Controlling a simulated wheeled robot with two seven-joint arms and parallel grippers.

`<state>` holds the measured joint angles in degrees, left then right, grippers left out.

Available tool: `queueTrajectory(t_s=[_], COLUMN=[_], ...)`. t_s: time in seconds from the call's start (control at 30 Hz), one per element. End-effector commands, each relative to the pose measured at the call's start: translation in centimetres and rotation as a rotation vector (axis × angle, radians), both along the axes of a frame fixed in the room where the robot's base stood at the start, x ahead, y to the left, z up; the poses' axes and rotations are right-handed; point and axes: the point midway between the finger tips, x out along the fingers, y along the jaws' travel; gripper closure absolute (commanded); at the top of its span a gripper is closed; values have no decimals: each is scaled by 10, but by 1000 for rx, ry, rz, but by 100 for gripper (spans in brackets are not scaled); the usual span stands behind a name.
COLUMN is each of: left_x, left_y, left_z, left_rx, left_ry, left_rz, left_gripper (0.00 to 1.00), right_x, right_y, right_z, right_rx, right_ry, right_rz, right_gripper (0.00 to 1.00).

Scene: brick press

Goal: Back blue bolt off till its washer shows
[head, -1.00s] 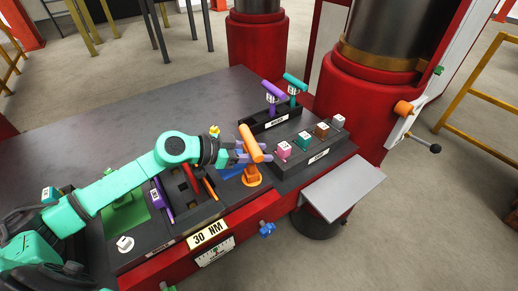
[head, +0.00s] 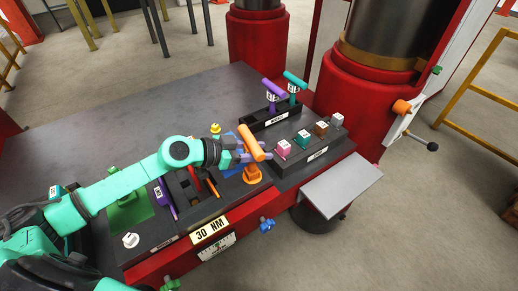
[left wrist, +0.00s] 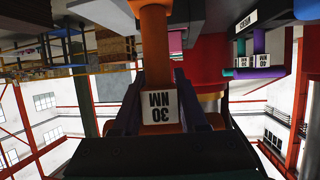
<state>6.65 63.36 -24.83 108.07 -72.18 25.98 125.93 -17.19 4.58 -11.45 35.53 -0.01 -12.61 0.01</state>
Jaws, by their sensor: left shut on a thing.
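The blue bolt (head: 266,225) sticks out of the red front face of the bench, right of the 30 NM plate (head: 210,230). Its washer is too small to make out. My left gripper (head: 248,156) is shut on an orange T-handled tool (head: 251,141), just under its crossbar. The tool stands upright over an orange base (head: 252,175); I cannot tell whether it is seated there. In the left wrist view the fingers (left wrist: 159,108) flank the tool's white 30 NM label block, with the orange shaft (left wrist: 155,50) beyond. My right gripper is not in view.
A rack (head: 268,121) holds purple and teal T-handled tools. A dark block (head: 310,155) carries several coloured cubes beside my gripper. A grey shelf (head: 340,186) juts out at the right. A green holder (head: 125,212) and purple tool (head: 166,199) lie left. The far bench top is bare.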

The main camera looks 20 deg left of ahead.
Motion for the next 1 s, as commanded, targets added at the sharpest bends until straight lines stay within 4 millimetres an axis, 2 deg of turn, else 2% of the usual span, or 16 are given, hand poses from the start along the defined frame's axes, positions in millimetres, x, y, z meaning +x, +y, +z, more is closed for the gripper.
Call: queueTrajectory(t_s=[0.6,1.0], left_x=[-1,-1], left_y=[-1,-1], left_z=[2,24], left_rx=[-1,-2], left_ry=[-2,-1], left_rz=[-60,-61], left_gripper=[100,100], right_x=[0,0], right_y=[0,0], right_z=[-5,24], right_rx=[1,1], right_ry=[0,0], right_rz=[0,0], right_gripper=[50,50])
